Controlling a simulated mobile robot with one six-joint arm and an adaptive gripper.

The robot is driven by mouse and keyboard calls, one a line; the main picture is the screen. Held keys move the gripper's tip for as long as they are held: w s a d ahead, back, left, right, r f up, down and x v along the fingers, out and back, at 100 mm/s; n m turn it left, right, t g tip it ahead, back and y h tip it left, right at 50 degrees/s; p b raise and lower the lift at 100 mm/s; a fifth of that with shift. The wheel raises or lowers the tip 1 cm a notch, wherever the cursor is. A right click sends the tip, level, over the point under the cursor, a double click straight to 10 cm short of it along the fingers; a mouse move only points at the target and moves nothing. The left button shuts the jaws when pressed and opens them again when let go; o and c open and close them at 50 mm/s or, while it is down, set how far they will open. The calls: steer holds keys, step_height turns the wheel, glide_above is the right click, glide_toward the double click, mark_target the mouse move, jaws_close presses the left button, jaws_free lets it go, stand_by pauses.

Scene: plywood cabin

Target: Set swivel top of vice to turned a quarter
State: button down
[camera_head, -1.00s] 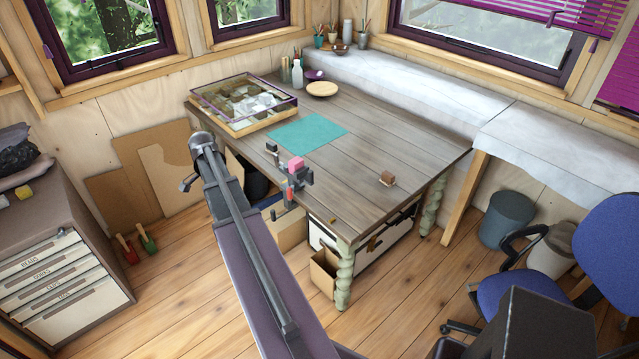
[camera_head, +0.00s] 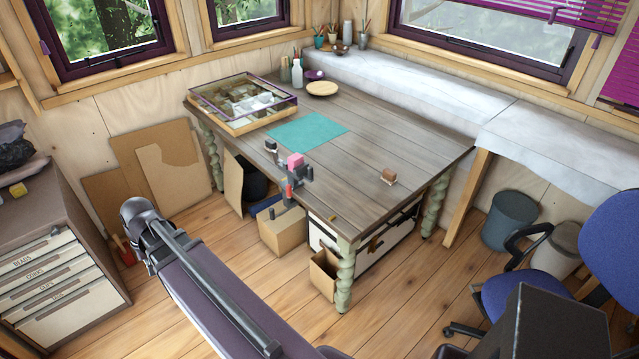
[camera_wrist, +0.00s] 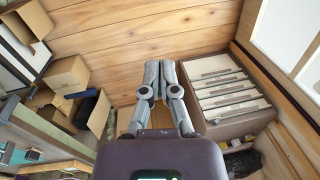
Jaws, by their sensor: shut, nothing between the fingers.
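The vice (camera_head: 298,175) is clamped at the front edge of the wooden table (camera_head: 390,150). It is small, grey and red, with a pink block (camera_head: 295,160) at its top. Which way its swivel top faces is too small to tell. My gripper (camera_wrist: 160,64) shows in the wrist view, its two grey fingers together with nothing between them. It points over the floor beside the drawer cabinet, away from the vice. I cannot make out the vice in the wrist view. In the head view my arm lies left of the vice, clear of it, and my fingers cannot be made out.
A drawer cabinet (camera_head: 55,262) stands at left, also in the wrist view (camera_wrist: 225,92). Cardboard boxes (camera_head: 283,230) sit under the table. A glass-topped case (camera_head: 240,105), teal mat (camera_head: 306,131) and small brown block (camera_head: 388,177) are on it. A blue chair (camera_head: 520,290) stands at right.

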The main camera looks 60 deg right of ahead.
steer(key=w+d+f+t+y+b, duration=0.2)
steer(key=d+f+y+b, duration=0.1)
steer(key=d+f+b, duration=0.25)
steer(key=s+d+f+m+t+b, duration=0.1)
steer(key=d+f+m+t+b, duration=0.45)
steer(key=d, duration=0.95)
steer(key=s+d+m+t+b, duration=0.1)
steer(key=d+m+t+b, duration=0.2)
steer(key=d+b, duration=0.8)
steer(key=s+d+m+t+h+b, duration=0.2)
steer(key=s+d+m+b, duration=0.1)
steer(key=s+d, duration=0.5)
steer(key=s+d+f+m+t+h+b, duration=0.1)
steer(key=s+d+m+t+h+b, duration=0.1)
steer(key=s+d, duration=0.6)
steer(key=s+d+m+t+h+b, duration=0.3)
steer(key=s+d, duration=0.5)
steer(key=d, duration=1)
steer(key=shift+d+f+m+h+b, duration=0.3)
steer(key=shift+f+m+h+b, duration=0.1)
steer(key=shift+m+h+b, duration=0.15)
steer(key=shift+s+d+r, duration=0.1)
steer(key=shift+s+d, duration=0.1)
steer(key=shift+s, duration=0.2)
steer(key=shift+w, duration=0.25)
